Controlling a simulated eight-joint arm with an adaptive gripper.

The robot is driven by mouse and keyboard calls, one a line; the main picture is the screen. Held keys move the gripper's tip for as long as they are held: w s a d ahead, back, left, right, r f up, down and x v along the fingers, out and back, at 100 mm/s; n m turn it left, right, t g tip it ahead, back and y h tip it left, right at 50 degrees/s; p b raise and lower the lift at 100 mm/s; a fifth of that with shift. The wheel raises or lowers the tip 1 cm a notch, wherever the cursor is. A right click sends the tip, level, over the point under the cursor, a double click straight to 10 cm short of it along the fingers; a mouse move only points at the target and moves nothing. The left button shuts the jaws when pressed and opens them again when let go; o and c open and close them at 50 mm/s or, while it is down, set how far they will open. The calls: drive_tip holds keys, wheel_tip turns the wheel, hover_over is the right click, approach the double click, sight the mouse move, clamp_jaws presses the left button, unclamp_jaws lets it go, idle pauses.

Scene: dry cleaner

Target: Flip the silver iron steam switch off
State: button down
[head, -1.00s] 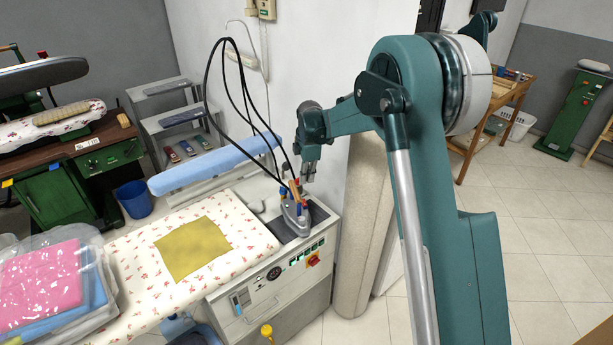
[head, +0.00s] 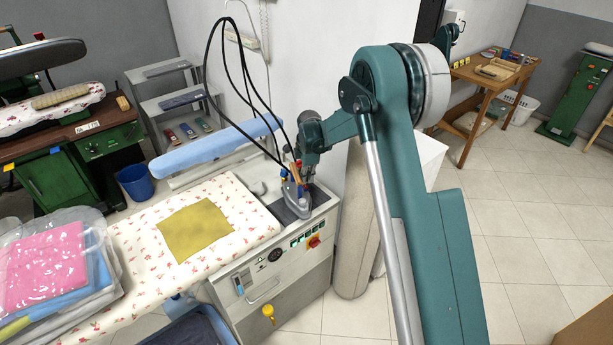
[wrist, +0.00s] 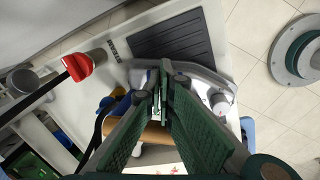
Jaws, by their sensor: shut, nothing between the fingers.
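The silver iron (head: 294,208) stands on a dark rest pad (head: 318,196) at the right end of the ironing station, below black hoses. Its wooden handle (wrist: 152,134) and silver body (wrist: 208,88) show under my fingers in the wrist view. My gripper (wrist: 166,68) is shut and empty, its fingertips over the iron; I cannot tell whether they touch it. In the head view my gripper (head: 299,178) is right at the iron's top and partly hides it. A red knob (wrist: 78,66) sits beside the word STEAM. I cannot make out the iron's switch or its position.
A mustard cloth (head: 195,231) lies on the floral ironing board (head: 143,255). A blue padded arm board (head: 215,147) is behind it. The station's front panel (head: 268,262) has a gauge and buttons. Bagged folded clothes (head: 45,272) are at the left. A wall stands close behind the iron.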

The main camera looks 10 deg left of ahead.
drive_tip(key=shift+f, duration=0.1)
idle(0.3)
drive_tip(key=shift+w+a+f+b, duration=0.1)
drive_tip(key=shift+w+f+b, duration=0.1)
drive_tip(key=shift+f+b, duration=0.4)
drive_tip(key=shift+w+r+b, duration=0.1)
drive_tip(key=shift+r+b, duration=0.05)
drive_tip(key=shift+b, duration=0.45)
drive_tip(key=shift+s+d+b, duration=0.3)
drive_tip(key=shift+s, duration=0.5)
